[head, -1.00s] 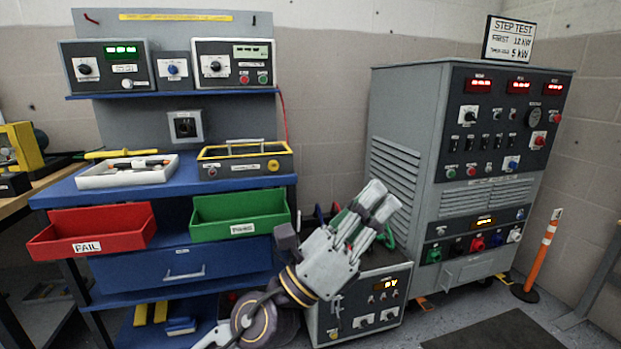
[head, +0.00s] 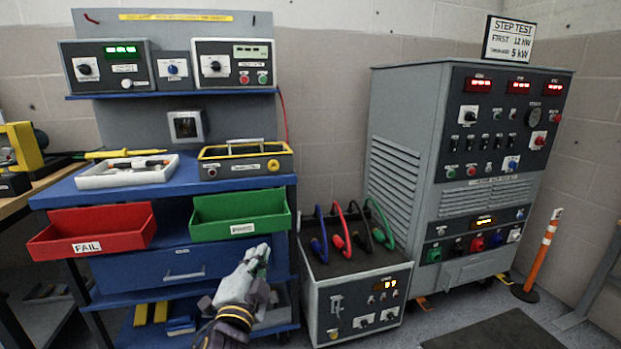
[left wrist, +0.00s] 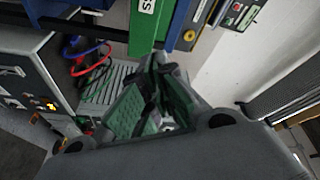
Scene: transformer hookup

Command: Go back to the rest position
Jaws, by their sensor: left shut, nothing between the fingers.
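My left gripper (head: 258,258) is in front of the blue workbench (head: 110,270) in the head view, below the green bin. It is shut and empty. Its green-padded fingers (left wrist: 150,105) also show in the left wrist view, close together. My right gripper is not in view. The small grey transformer unit (head: 350,295) stands on the floor to the right of the left gripper, apart from it. Blue, red, black and green cable plugs (head: 350,230) stand on its top.
The red FAIL bin (head: 92,232) and green bin (head: 240,215) hang on the bench front. A tall grey load cabinet (head: 460,165) stands at the right, with an orange post (head: 537,256) beside it. A dark mat (head: 500,330) lies on the floor.

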